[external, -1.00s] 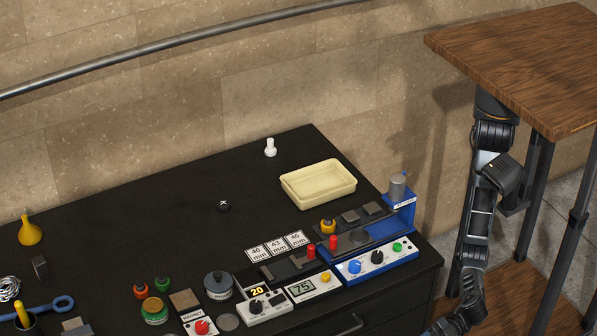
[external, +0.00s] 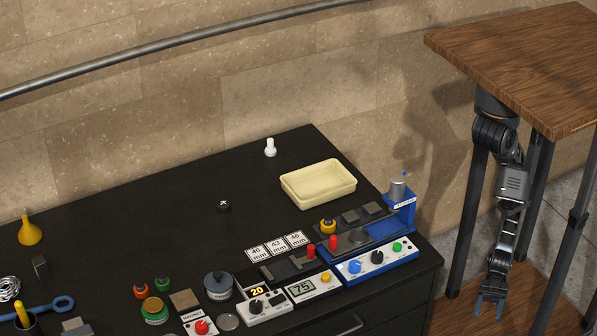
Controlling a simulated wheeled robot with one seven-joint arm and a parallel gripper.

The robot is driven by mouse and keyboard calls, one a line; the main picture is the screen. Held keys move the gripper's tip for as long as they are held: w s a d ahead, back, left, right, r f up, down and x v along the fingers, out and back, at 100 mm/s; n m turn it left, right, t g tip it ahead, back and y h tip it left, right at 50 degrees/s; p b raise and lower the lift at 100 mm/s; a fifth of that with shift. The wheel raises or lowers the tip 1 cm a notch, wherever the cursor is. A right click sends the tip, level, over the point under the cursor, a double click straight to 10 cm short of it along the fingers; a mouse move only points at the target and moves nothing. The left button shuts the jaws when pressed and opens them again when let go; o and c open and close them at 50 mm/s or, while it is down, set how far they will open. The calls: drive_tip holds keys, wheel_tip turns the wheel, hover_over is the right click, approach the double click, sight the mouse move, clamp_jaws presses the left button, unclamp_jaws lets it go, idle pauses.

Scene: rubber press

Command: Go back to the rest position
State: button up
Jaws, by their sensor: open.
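My gripper (external: 489,306) hangs at the lower right, below the wooden top that my arm is mounted under. Its bluish fingers point down and are spread apart, with nothing between them. It is to the right of the black bench (external: 130,215) and clear of it, over the wooden floor panel. My arm hangs almost straight down.
The blue press unit (external: 375,262) stands at the bench's right end, nearest my arm. A cream tray (external: 318,200) lies behind it. Control boxes, a pot (external: 218,285) and jars line the front edge. Dark legs (external: 571,240) stand beside my arm.

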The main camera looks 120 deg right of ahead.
drive_tip(key=s+d+r+m+t+h+p, duration=0.1)
drive_tip(key=d+r+m+h, duration=0.2)
drive_tip(key=d, duration=1.1)
drive_tip(key=s+d+r+m+t+h+p, duration=0.1)
drive_tip(key=d+r+m+h, duration=0.3)
drive_tip(key=d+r+h, duration=0.4)
drive_tip(key=s+d+r, duration=0.1)
drive_tip(key=d+r, duration=0.1)
drive_tip(key=d, duration=0.4)
drive_tip(key=shift+s+m+p, duration=0.25)
drive_tip(key=shift+m+p, duration=0.05)
drive_tip(key=shift+p, duration=0.1)
idle(0.7)
